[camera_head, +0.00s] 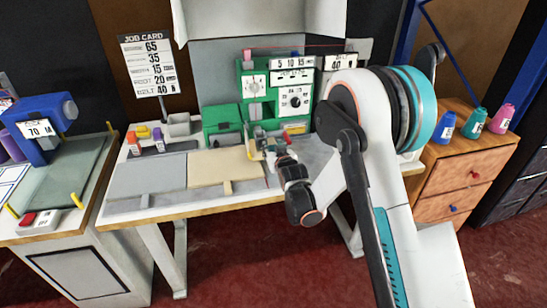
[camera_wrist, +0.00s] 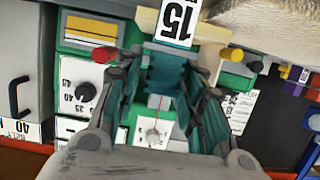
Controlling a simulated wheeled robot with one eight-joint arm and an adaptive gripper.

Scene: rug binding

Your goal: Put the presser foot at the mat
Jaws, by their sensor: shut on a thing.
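My gripper (camera_head: 270,152) is in front of the green binding machine in the head view. A dark grey flat strip (camera_head: 172,147) lies behind a lighter grey panel (camera_head: 135,174) on the table's left; I cannot tell which is the mat.
The green machine (camera_head: 248,82) with dials stands close behind my gripper. A beige rug piece (camera_head: 225,168) lies to its left. A wooden drawer unit (camera_head: 460,165) stands right.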

